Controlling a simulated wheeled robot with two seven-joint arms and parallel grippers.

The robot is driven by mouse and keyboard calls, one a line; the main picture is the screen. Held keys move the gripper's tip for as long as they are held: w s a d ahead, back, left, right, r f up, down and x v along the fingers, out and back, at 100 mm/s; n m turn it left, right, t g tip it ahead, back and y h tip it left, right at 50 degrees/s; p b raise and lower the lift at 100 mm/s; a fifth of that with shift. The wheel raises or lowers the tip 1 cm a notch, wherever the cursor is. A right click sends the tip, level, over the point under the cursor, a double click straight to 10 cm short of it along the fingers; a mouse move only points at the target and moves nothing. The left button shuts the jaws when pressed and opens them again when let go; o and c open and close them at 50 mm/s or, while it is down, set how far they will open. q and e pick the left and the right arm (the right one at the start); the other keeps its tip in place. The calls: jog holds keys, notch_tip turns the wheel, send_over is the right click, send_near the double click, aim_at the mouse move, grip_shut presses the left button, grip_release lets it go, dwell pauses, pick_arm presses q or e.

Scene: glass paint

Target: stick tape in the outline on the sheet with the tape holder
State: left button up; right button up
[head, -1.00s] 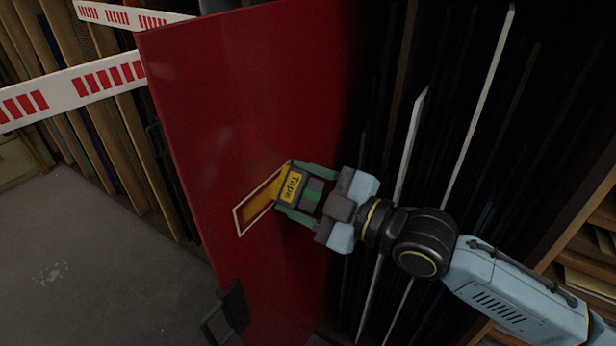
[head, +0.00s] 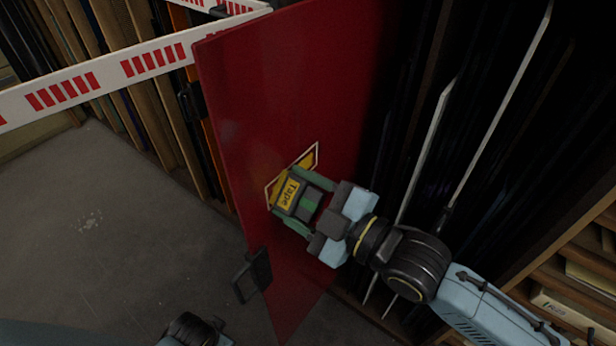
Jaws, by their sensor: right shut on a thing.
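The red sheet (head: 285,100) stands upright and tilted in the middle of the head view. A white outline (head: 309,151) is drawn on it, with yellow tape (head: 306,163) showing inside its upper right part. My right gripper (head: 303,205) is shut on the tape holder (head: 288,193), a dark block with a yellow "Tape" label. The holder is at the sheet's face over the lower part of the outline and hides some of it; I cannot tell whether it touches. At the bottom edge a dark part of my left arm shows; its jaws cannot be made out.
A white rail with red stripes (head: 110,80) crosses at upper left. Dark clamps (head: 252,275) hold the sheet's left edge. Racks of upright panels (head: 480,130) stand close on the right, with shelves (head: 570,265) at lower right. Grey floor (head: 110,220) is clear at left.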

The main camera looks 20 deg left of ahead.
aim_at(318, 211)
jog(key=shift+s+a, duration=0.1)
jog(key=shift+s, duration=0.15)
jog(key=p+v, duration=0.1)
jog(key=v, duration=0.3)
jog(key=shift+p, duration=0.35)
jog(key=shift+v, duration=1.05)
jog(key=shift+w, duration=0.1)
jog(key=shift+p+v, duration=0.5)
jog(key=shift+v, duration=1)
